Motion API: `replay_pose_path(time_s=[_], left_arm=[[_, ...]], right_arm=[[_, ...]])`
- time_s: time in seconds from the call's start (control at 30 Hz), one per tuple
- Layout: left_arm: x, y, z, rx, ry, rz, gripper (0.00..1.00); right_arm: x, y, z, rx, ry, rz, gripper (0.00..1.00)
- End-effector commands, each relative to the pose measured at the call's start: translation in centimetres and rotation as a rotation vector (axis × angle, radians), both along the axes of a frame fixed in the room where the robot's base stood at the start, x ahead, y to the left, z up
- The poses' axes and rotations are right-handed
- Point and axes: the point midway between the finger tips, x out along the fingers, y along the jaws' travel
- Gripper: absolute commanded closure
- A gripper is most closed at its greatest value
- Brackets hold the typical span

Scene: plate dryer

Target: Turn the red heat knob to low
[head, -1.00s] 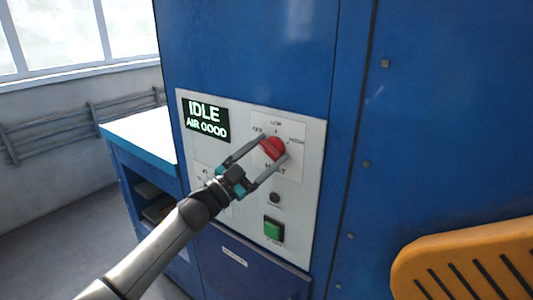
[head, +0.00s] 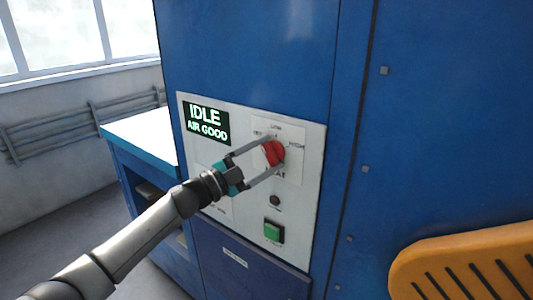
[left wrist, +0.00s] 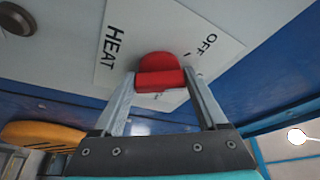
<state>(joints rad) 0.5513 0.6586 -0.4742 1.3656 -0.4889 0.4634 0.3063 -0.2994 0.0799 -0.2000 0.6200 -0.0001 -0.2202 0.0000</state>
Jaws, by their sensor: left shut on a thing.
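The red heat knob (head: 273,152) sits on a white label plate on the control panel. OFF is printed at its left, LOW above it and HIGH at its right. My left gripper (head: 274,153) has its two fingers on either side of the knob, shut on it. In the left wrist view, the red knob (left wrist: 160,72) sits between the fingertips, with HEAT and OFF printed beside it. The fingers partly cover the plate, and I cannot tell exactly which mark the knob points to. My right gripper is not in view.
A display (head: 207,122) reads IDLE, AIR GOOD. A small dark button (head: 275,200) and a green button (head: 274,231) sit below the knob. An orange slotted part (head: 465,268) stands at the lower right. A white-topped blue bench (head: 142,138) is at the left.

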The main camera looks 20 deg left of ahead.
Motion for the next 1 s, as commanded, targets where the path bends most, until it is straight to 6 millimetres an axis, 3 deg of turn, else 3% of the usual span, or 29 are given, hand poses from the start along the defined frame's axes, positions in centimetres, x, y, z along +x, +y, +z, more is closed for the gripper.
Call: replay_pose_path(time_s=[0.5, 1.0], left_arm=[[0.0, 0.1, 0.4, 0.401, -0.143, 0.000, 0.81], [0.1, 0.1, 0.3, 0.538, -0.193, 0.001, 0.81]], right_arm=[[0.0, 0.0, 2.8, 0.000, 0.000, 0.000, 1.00], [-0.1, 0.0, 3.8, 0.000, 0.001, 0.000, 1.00]])
